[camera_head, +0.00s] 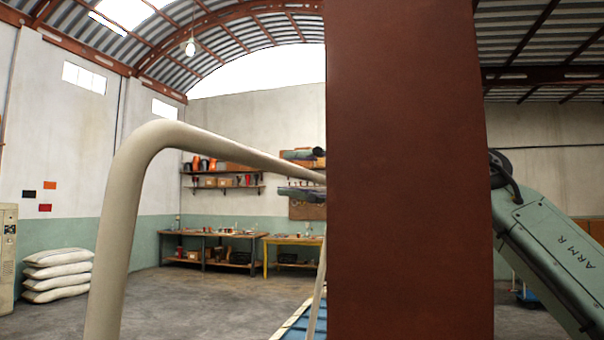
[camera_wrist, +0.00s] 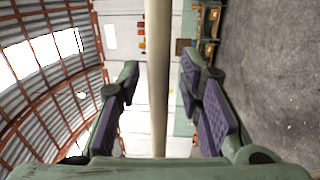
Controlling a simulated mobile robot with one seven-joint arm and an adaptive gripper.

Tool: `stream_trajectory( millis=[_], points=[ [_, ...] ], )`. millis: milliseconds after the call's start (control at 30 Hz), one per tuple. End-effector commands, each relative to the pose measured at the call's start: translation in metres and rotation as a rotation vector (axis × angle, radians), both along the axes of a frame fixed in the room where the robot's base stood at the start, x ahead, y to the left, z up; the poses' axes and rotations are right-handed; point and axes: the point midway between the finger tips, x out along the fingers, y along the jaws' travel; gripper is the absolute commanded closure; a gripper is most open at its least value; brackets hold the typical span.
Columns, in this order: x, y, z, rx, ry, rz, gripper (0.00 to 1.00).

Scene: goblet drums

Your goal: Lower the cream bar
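The cream bar (camera_head: 215,147) is a bent round tube. In the head view it rises at the lower left, bends, and runs right and away until it is hidden from view. My gripper (camera_head: 303,174) shows there partly, with one dark finger above the bar and one below it. In the wrist view my gripper (camera_wrist: 160,68) is open, and the bar (camera_wrist: 158,40) runs lengthwise between its purple-padded fingers. Gaps show on both sides of the bar. I cannot tell how deep it lies between the fingers.
A blue surface with a pale edge (camera_head: 290,326) lies low, near the middle. Workbenches (camera_head: 215,236) and shelves (camera_head: 222,187) stand far back. Stacked white sacks (camera_head: 57,275) lie at left. The grey floor (camera_head: 190,298) between is clear.

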Motion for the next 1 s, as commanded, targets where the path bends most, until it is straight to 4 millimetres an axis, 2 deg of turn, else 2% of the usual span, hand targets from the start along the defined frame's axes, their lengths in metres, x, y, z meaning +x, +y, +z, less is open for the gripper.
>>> stream_trajectory(
  millis=[67,467,1000],
  points=[
    [0.0000,-0.0001,0.0001,0.000,0.000,0.000,0.73],
    [0.0000,-0.0004,0.0002,0.000,0.000,0.000,1.00],
    [0.0000,-0.0004,0.0002,0.000,0.000,0.000,1.00]
  ],
)
